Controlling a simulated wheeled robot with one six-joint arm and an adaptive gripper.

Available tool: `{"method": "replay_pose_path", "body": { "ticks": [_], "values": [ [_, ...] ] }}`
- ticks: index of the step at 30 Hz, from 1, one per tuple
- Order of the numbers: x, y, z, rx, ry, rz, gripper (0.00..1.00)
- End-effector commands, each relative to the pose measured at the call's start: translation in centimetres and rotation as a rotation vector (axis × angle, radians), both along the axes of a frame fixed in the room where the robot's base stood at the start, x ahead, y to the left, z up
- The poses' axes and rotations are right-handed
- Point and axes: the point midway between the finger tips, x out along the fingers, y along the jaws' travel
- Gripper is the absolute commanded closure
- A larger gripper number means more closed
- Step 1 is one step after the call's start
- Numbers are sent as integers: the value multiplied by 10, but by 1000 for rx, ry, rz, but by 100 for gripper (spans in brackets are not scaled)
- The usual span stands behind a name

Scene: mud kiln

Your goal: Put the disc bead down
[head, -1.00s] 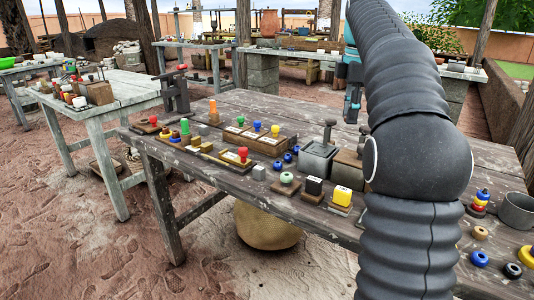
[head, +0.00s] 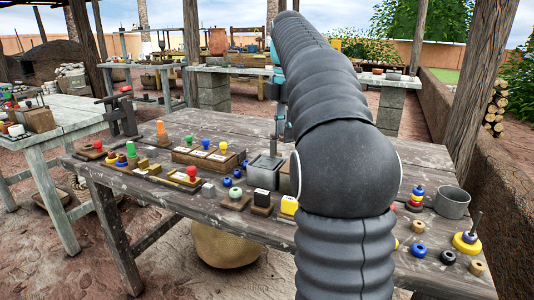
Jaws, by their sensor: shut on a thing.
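Loose beads lie on the right of the table: a blue one (head: 418,250), a black one (head: 447,257) and wooden ones (head: 418,226). A red, yellow and blue stack (head: 416,198) stands behind them. A yellow disc with an upright spindle (head: 467,242) is at the right edge.
A grey cup (head: 452,203) stands beside the stack. A grey square box (head: 264,171), a pegged wooden block (head: 207,160), stamps and small blocks crowd the left and middle. A wooden post (head: 485,85) rises beyond the right end. Another table (head: 60,125) is at left.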

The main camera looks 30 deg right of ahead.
Motion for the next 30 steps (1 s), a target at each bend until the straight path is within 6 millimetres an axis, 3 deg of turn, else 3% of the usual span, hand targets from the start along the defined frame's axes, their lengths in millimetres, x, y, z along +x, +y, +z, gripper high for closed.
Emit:
{"method": "replay_pose_path", "body": {
  "ticks": [3,9,13,21,30],
  "values": [
    [20,13,-15,1,2,3,95],
    [40,24,-28,0,0,1,95],
    [44,27,-34,0,1,-1,95],
    [43,26,-68,1,2,-1,95],
    [43,26,-71,0,0,-1,95]
  ]
}}
